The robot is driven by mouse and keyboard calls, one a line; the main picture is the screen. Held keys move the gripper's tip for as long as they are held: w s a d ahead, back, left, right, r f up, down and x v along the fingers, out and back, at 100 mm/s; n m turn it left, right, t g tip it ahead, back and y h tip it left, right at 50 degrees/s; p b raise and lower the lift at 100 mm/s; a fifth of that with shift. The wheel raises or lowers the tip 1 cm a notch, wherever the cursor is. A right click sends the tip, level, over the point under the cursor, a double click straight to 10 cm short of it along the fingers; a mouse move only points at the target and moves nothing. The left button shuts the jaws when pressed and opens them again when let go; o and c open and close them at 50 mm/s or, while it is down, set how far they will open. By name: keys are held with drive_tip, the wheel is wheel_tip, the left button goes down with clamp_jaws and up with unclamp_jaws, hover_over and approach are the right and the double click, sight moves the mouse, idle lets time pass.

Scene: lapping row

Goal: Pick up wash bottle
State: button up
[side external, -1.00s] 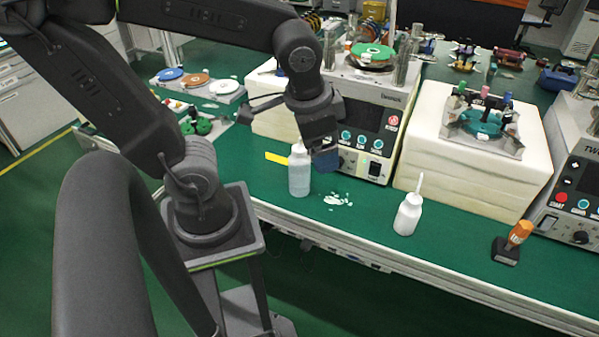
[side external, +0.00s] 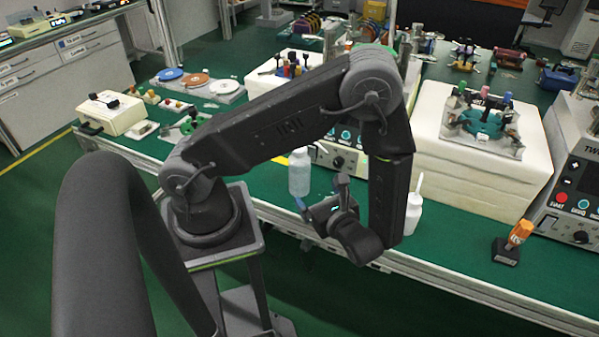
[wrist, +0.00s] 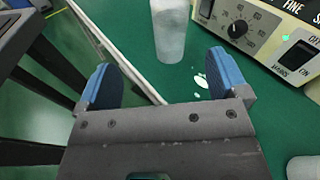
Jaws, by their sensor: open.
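A translucent bottle with a pale cap (side external: 300,172) stands upright on the green bench near its front edge. Its lower body shows at the top centre of the wrist view (wrist: 170,32), beyond the fingertips. A second, white bottle with a thin spout (side external: 413,213) stands farther right, partly hidden by my arm. A pale rounded edge at the wrist view's lower right (wrist: 304,168) may be this bottle. My gripper (side external: 320,192) is open and empty, at the bench's front edge. Its blue fingers (wrist: 165,85) are spread and apart from the translucent bottle.
A control box with a dial (wrist: 245,25) stands behind the translucent bottle. White flakes (wrist: 201,80) lie on the bench near it. An orange-capped item on a black base (side external: 513,243) stands at right, before a pale block (side external: 480,165).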

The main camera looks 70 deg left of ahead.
sight(303, 175)
drive_tip(key=a+f+m, duration=0.1)
drive_tip(key=a, duration=0.2)
drive_tip(key=a+f+m+t+y, duration=0.1)
drive_tip(key=a, duration=0.1)
drive_tip(key=a+f+m+t, duration=0.1)
drive_tip(key=a, duration=0.2)
drive_tip(key=shift+w+a+f+y, duration=0.1)
drive_tip(key=shift+w+a+y, duration=0.1)
drive_tip(key=shift+a+y, duration=0.1)
drive_tip(key=shift+t, duration=0.4)
drive_tip(key=shift+s+a, duration=0.15)
drive_tip(key=shift+a, duration=2.65)
drive_tip(key=shift+c, duration=0.3)
drive_tip(key=c, duration=1.1)
